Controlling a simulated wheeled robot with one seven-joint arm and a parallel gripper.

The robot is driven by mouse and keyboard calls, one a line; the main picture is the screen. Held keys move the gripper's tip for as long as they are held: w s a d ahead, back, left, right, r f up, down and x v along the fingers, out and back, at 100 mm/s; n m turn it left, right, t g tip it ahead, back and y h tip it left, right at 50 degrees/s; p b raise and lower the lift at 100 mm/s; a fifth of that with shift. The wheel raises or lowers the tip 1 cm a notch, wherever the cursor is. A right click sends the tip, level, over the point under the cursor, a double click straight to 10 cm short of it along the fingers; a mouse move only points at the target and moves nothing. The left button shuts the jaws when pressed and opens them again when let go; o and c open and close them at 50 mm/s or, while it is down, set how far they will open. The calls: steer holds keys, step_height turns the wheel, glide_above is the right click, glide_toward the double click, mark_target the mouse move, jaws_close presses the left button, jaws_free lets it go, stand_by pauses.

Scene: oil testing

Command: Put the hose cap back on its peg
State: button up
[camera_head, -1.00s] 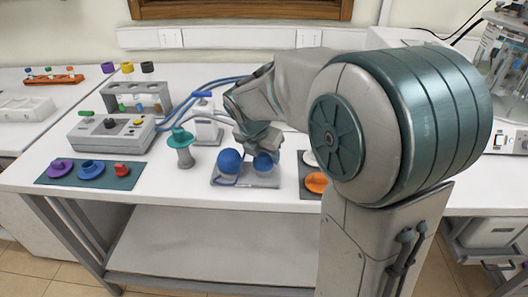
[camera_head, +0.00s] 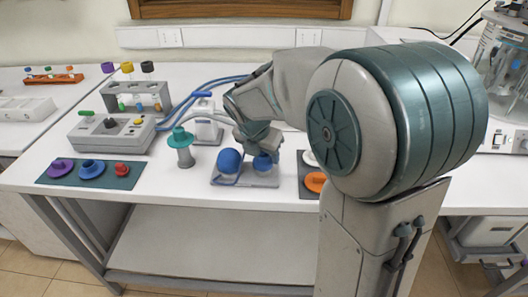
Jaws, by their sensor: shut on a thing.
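My gripper (camera_head: 259,146) is over the right side of a small grey tray (camera_head: 267,184) near the front of the table. It is shut on a blue rounded piece (camera_head: 263,162), which I take to be the hose cap; the fingers partly hide it. I cannot tell whether this piece touches what is below it. A similar blue rounded piece (camera_head: 229,160) sits on the tray just to the left. I cannot clearly make out a bare peg there. A grey post with a teal top (camera_head: 180,138) stands left of the tray.
A dark mat with purple, blue and red pieces (camera_head: 91,169) lies at the left. A grey device (camera_head: 110,131) and a tube rack (camera_head: 137,97) stand behind it. Blue hoses (camera_head: 205,88) run behind my gripper. An orange piece (camera_head: 316,182) lies right of the tray.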

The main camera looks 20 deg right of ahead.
steer(key=shift+f+b, duration=0.3)
steer(key=shift+f, duration=0.25)
steer(key=o, duration=0.8)
steer(key=shift+c, duration=0.2)
steer(key=shift+r, duration=0.2)
steer(key=p+v, duration=0.9)
steer(key=v, duration=0.1)
steer(key=shift+s+r, duration=0.15)
steer(key=shift+r, duration=0.2)
steer(key=shift+a, duration=0.1)
